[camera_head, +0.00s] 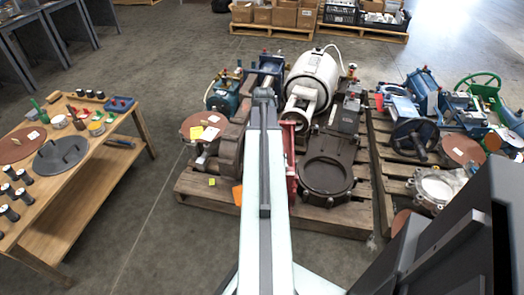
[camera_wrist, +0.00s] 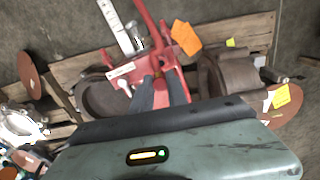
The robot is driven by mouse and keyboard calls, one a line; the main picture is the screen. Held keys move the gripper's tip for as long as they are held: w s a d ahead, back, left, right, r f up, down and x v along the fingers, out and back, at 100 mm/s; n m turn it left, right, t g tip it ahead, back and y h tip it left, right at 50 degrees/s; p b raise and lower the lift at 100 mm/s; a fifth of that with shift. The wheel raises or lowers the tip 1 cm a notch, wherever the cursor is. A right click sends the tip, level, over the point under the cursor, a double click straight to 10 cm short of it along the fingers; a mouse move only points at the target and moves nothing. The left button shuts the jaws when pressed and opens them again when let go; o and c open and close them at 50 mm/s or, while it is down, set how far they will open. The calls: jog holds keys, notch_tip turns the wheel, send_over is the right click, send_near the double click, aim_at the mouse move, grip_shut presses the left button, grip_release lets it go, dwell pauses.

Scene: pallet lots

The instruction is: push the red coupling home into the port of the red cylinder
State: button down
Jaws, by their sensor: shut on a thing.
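My gripper (camera_wrist: 158,82) shows in the wrist view as two dark fingers close together, pointing at a red frame-like body. It is shut on a small red piece, which I take to be the red coupling; it is mostly hidden between the fingers. The red body, which I take to be the red cylinder (camera_wrist: 153,40), has a white label and a bright metal rod beside it. It also shows in the head view (camera_head: 291,160), partly behind my arm. I cannot see the port or tell whether the coupling touches it. In the head view my arm hides the gripper.
A wooden pallet (camera_head: 330,218) carries the red body, a dark ring-shaped valve (camera_head: 326,175) and a white motor (camera_head: 313,72). Another loaded pallet (camera_head: 383,208) stands to the right. A wooden table (camera_head: 92,185) with small parts is at left, with clear floor between.

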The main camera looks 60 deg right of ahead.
jog(key=shift+s+f, duration=0.1)
jog(key=shift+f, duration=0.05)
notch_tip(320, 180, down, 6)
jog(key=b, duration=0.6)
jog(key=shift+r, duration=0.2)
jog(key=shift+w+a, duration=0.1)
jog(key=shift+w, duration=0.1)
dwell(0.6)
jog(key=shift+f+b, duration=0.35)
jog(key=shift+f, duration=0.05)
dwell(1.2)
jog(key=c, duration=1.2)
grip_release()
jog(key=shift+c, duration=0.2)
jog(key=shift+r, duration=0.1)
